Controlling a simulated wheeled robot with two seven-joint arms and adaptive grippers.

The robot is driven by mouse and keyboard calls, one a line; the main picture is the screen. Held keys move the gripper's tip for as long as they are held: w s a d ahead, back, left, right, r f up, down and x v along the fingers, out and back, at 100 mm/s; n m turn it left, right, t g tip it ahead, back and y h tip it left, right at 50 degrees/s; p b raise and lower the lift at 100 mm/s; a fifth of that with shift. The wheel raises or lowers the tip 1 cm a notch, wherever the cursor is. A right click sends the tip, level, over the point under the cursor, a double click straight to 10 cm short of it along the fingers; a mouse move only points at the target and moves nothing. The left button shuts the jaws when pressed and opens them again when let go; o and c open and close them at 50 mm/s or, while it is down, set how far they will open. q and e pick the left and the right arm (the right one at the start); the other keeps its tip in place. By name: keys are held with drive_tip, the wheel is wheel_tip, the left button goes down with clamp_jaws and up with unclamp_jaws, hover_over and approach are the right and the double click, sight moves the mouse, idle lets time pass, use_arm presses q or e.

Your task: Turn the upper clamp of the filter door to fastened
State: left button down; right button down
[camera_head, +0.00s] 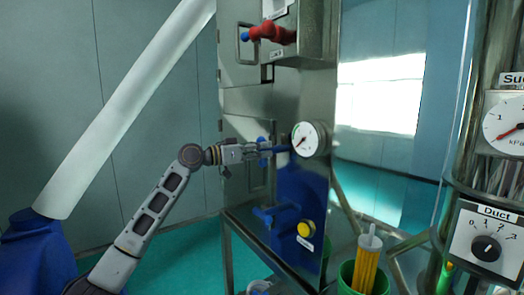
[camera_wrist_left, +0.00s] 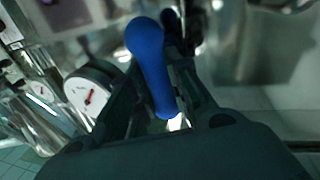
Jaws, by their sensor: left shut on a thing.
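The left gripper is shut on this handle. In the left wrist view the blue handle (camera_wrist_left: 147,50) stands up between the fingers, its rounded end clear of them. The clamp's pivot is mostly hidden by the gripper. A lower blue clamp (camera_head: 264,214) sits below on the steel cabinet. My right gripper is not in view.
A round gauge (camera_head: 309,139) is close to the right of the handle. A red valve handle (camera_head: 274,33) juts out above. A yellow button (camera_head: 306,229) is below, and a green bucket (camera_head: 349,279) with yellow sticks stands at the lower right. Open room lies left of the cabinet.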

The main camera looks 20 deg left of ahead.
use_arm(q)
drive_tip(key=n, duration=0.4)
drive_tip(key=shift+w+a+n+t+p, duration=0.1)
drive_tip(key=shift+n+t+p, duration=0.25)
drive_tip(key=shift+n+t, duration=0.05)
drive_tip(key=n+t+p, duration=0.1)
drive_tip(key=n, duration=0.3)
drive_tip(key=shift+w+a, duration=0.1)
drive_tip(key=n+t+p, duration=0.1)
drive_tip(key=n+p, duration=0.2)
drive_tip(key=n, duration=0.2)
drive_tip(key=shift+a+f+p, duration=0.1)
drive_tip(key=shift+p, duration=0.2)
drive_tip(key=n+t+y+p, duration=0.1)
drive_tip(key=n+p, duration=0.2)
drive_tip(key=n, duration=0.1)
drive_tip(key=shift+f+n, duration=0.15)
drive_tip(key=shift+n, duration=0.15)
drive_tip(key=shift+p, duration=0.4)
drive_tip(key=shift+f+n, duration=0.1)
drive_tip(key=shift+n, duration=0.2)
drive_tip(key=c, duration=1.3)
unclamp_jaws()
drive_tip(key=shift+w, duration=0.1)
drive_tip(key=shift+f, duration=0.1)
